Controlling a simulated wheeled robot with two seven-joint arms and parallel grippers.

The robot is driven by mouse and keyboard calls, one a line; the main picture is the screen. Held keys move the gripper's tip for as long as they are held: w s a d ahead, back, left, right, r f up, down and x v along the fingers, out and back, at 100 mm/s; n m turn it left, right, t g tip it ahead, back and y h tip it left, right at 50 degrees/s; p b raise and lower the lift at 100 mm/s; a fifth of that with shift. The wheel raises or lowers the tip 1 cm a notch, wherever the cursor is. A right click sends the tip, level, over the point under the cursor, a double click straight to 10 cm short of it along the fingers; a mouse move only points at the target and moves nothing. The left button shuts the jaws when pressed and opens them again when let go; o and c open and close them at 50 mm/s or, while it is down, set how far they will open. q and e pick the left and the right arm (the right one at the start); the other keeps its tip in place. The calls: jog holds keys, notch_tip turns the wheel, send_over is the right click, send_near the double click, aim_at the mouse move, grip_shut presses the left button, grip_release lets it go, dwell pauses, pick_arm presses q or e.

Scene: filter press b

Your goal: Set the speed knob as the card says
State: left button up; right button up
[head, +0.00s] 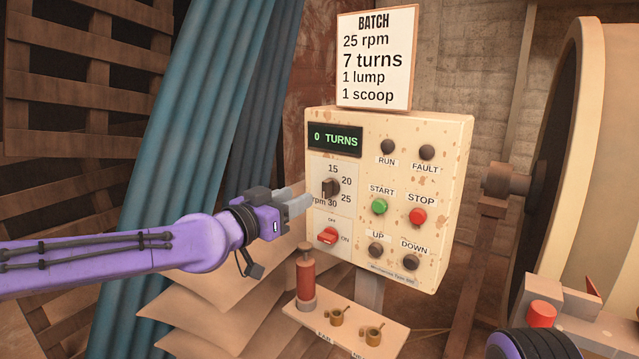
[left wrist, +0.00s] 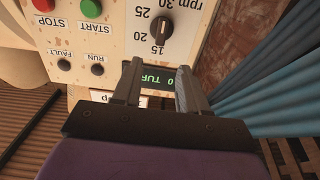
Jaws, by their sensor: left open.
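The speed knob (head: 329,187) is a dark knob on the cream control panel (head: 452,150), ringed by the marks 15, 20, 25 and rpm 30. It also shows upside down in the left wrist view (left wrist: 161,28), beyond my fingertips. The card (head: 376,57) above the panel reads BATCH, 25 rpm, 7 turns, 1 lump, 1 scoop. My left gripper (head: 300,198) is open and empty, just left of the knob in the head view. In the left wrist view its fingers (left wrist: 157,72) frame the display. My right gripper's fingers do not show.
The display (head: 335,139) reads 0 TURNS. Green START (head: 379,206), red STOP (head: 417,217) and a red OFF/ON switch (head: 328,236) are close by. A small shelf (head: 355,332) below carries a red-bodied tool (head: 306,280) and brass cups. A large drum (head: 585,150) stands at right.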

aim_at(324, 187)
pick_arm(q)
jog(key=p+x, duration=0.1)
jog(key=x, duration=0.3)
jog(key=p+x, duration=0.2)
jog(key=x, duration=0.3)
jog(key=shift+w+d+f, duration=0.15)
jog(key=shift+w+f, duration=0.05)
grip_shut()
